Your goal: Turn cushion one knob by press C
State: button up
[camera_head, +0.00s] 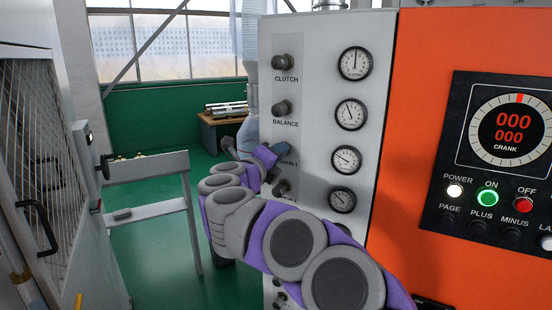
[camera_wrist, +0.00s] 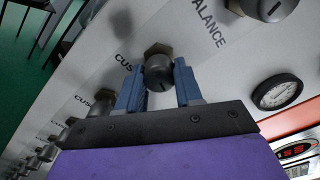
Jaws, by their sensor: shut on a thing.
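The cushion one knob (camera_wrist: 158,73) is a dark round knob on a brass-coloured hex base on the white panel (camera_wrist: 205,65). Its label is partly hidden in both views; "ION 1" shows in the head view. My gripper (camera_wrist: 158,88) has blue fingers, one on each side of the knob, and is shut on it. In the head view my gripper (camera_head: 262,156) is against the panel (camera_head: 316,42) below BALANCE and hides the knob.
The balance knob (camera_head: 282,108) and clutch knob (camera_head: 281,62) are above; another knob (camera_head: 282,187) is close below. Several gauges (camera_head: 346,160) line the panel's right side. An orange cabinet (camera_head: 418,120) with a crank display stands right. A grey rail (camera_head: 146,166) stands left over green floor.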

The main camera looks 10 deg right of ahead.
jog(key=shift+f, duration=0.45)
jog(key=o, duration=1)
jog(key=shift+r, duration=0.25)
jog(key=p+v, duration=0.2)
jog(key=v, duration=1.5)
jog(key=shift+s+a+p, duration=0.1)
jog(key=shift+a+p, duration=0.15)
jog(key=shift+p, duration=0.15)
